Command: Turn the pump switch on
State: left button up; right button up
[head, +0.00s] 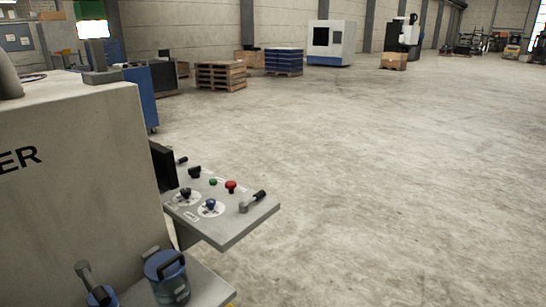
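A light grey control panel (236,232) juts out from the side of a large grey machine (70,180) in the head view. On it are a black rotary knob (185,193) and a blue rotary knob (210,204), each on a round white dial. A black knob (195,172), a green button (213,182) and a red button (231,186) sit behind them. A lever with a black grip (254,201) is at the right. The labels are too small to read, so I cannot tell which control is the pump switch. Neither gripper is in view.
Two blue capped parts with handles, one at the bottom (167,278) and one at its left (100,296), stand below the panel. A dark screen (163,166) is beside the panel. Open concrete floor (400,200) lies to the right; pallets (221,76) stand far back.

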aim_at(193, 172)
jog(key=i+l+z, duration=0.7)
jog(key=i, duration=0.3)
jog(key=i+z, duration=0.35)
jog(key=i, duration=0.2)
jog(key=i+u, duration=0.3)
jog(key=u, duration=0.15)
jog(key=i+l+u, duration=0.1)
jog(key=i+u, duration=0.2)
jog(key=u, duration=0.15)
jog(key=i+l+u, duration=0.2)
jog(key=u, duration=0.25)
jog(key=i+l+u, duration=0.3)
jog(key=u, duration=0.15)
